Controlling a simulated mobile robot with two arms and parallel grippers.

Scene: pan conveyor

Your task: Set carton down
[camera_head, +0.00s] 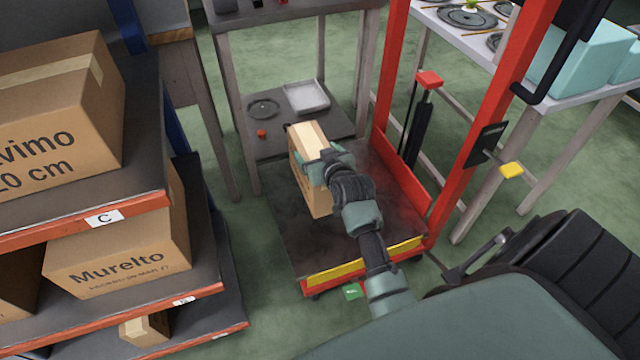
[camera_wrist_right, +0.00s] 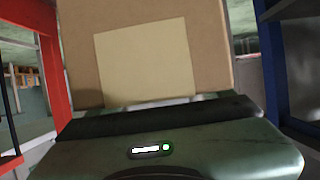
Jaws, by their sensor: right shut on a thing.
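A brown carton (camera_head: 316,190) with a pale tape strip stands upright over the dark platform (camera_head: 290,248) of a red lift cart. My right gripper (camera_head: 316,163) is shut on the carton near its top. In the right wrist view the carton (camera_wrist_right: 78,55) fills the middle, with a pale label on its face, close against the gripper (camera_wrist_right: 165,108). I cannot tell whether its bottom touches the platform. My left gripper is not in view.
Shelves at left hold large cartons (camera_head: 60,115), with an orange edge (camera_head: 80,225). A grey table (camera_head: 290,140) with a white tray (camera_head: 307,96) stands behind the platform. The cart's red mast (camera_head: 390,60) rises at right. The platform's front has bare room.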

